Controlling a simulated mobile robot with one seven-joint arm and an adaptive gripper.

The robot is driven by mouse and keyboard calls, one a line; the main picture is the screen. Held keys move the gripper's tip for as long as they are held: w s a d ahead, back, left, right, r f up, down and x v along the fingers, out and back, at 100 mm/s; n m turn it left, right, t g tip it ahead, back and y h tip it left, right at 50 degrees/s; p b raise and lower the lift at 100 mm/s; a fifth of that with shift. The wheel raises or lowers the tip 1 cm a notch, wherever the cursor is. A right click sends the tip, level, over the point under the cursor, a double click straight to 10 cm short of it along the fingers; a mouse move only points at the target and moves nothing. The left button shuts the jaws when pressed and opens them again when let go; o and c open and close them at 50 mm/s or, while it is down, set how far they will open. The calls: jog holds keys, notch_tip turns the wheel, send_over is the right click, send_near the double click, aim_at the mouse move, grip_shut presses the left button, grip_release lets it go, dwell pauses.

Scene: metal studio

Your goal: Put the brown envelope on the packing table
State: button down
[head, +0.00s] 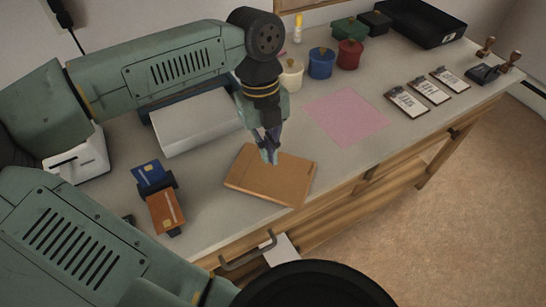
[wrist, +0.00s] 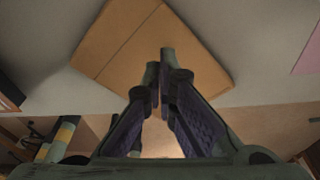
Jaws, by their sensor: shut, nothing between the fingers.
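The brown envelope (head: 270,178) lies flat on the grey-topped table (head: 222,208), close to its front edge. My gripper (head: 270,158) is above the envelope's far part, pointing down with its fingers together and nothing between them. In the wrist view the envelope (wrist: 125,45) lies beyond the fingertips (wrist: 160,58), which cover part of it. I cannot tell whether the fingertips touch it. No label on the table shows whether it is the packing table.
A pink sheet (head: 346,115) lies right of the envelope. Cards on a stand (head: 165,212) and a white printer-like box (head: 78,158) are left. Blue (head: 321,63) and red (head: 349,54) pots, clipboards (head: 408,101) and a black tray (head: 425,22) stand farther back and right.

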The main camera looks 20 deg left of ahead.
aim_at(274, 173)
jog(key=shift+s+d+p, duration=0.55)
jog(key=shift+s+d, duration=0.4)
jog(key=shift+d, duration=0.1)
jog(key=shift+w+a+f+b, duration=0.1)
jog(key=shift+f+b, duration=0.65)
jog(key=shift+f, duration=0.1)
jog(key=shift+w+a+b, duration=0.55)
jog(key=shift+w+a, duration=0.7)
jog(key=shift+a, duration=0.25)
notch_tip(274, 173, up, 8)
jog(key=w, duration=0.1)
jog(key=shift+a+p, duration=0.35)
jog(key=shift+a, duration=0.1)
